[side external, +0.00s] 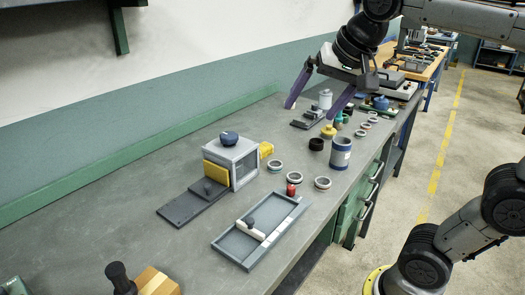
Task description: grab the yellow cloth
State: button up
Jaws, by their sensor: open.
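A small yellow item (266,149), which looks like the folded cloth, lies on the bench just behind and to the right of a grey box (243,162). The box hides part of it. My gripper (311,109) is open and empty, with its two purple fingers spread wide and pointing down. It hangs above the bench, up and to the right of the yellow item and apart from it.
A yellow panel (216,174) stands on the box's left side. A blue cylinder (340,153), several rings and a red piece (291,190) stand to the right. A shallow grey tray (228,245) lies in front. The bench's left side is mostly clear.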

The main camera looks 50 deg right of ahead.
jog(key=w+d+r+m, duration=0.3)
jog(key=w, duration=0.4)
jog(key=m+g+h, duration=0.2)
jog(key=m+g, duration=0.3)
jog(key=m, duration=0.2)
send_over(263, 146)
jog(key=a, duration=0.2)
jog(key=f, duration=2.7)
jog(key=shift+s+f, duration=0.35)
jog(key=shift+f, duration=0.05)
jog(key=shift+x, duration=3.3)
jog(key=shift+c, duration=0.2)
jog(key=shift+a, duration=0.1)
jog(key=c, duration=1.3)
